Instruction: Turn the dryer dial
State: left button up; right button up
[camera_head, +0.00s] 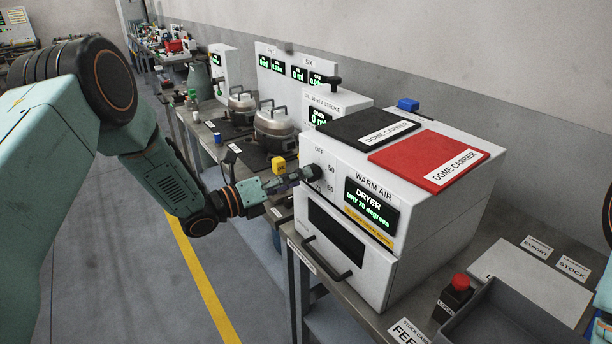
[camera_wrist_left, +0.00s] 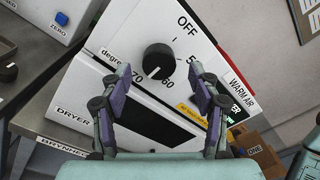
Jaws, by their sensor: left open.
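The white dryer (camera_head: 412,240) stands on the bench, with a green display (camera_head: 370,205) that reads "DRY 70 degrees". Its round black dial (camera_wrist_left: 158,61) sits on the front panel among the marks OFF, 50, 60 and 70. A pale pointer mark shows on the dial's lower part, towards the 60–70 side. My left gripper (camera_head: 294,180) is in front of the dial. In the left wrist view its fingers (camera_wrist_left: 160,78) are spread open, one to each side of the dial, with no visible contact. My right gripper is not in view.
Black and red dome carrier mats (camera_head: 428,160) lie on top of the dryer. Its door handle (camera_head: 325,258) juts out below the panel. A red-topped button box (camera_head: 453,298) and a grey tray (camera_head: 520,318) are at the right. Metal pots (camera_head: 275,130) stand behind.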

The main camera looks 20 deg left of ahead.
pick_arm(q)
jog(key=shift+x, duration=1.2)
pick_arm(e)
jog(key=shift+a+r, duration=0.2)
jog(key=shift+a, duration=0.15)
pick_arm(q)
jog(key=shift+w+d, duration=0.1)
jog(key=shift+w, duration=0.05)
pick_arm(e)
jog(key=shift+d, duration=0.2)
pick_arm(q)
jog(key=c, duration=0.3)
jog(key=shift+a, duration=0.2)
jog(key=c, duration=0.3)
jog(key=shift+d, duration=0.1)
jog(key=c, duration=0.6)
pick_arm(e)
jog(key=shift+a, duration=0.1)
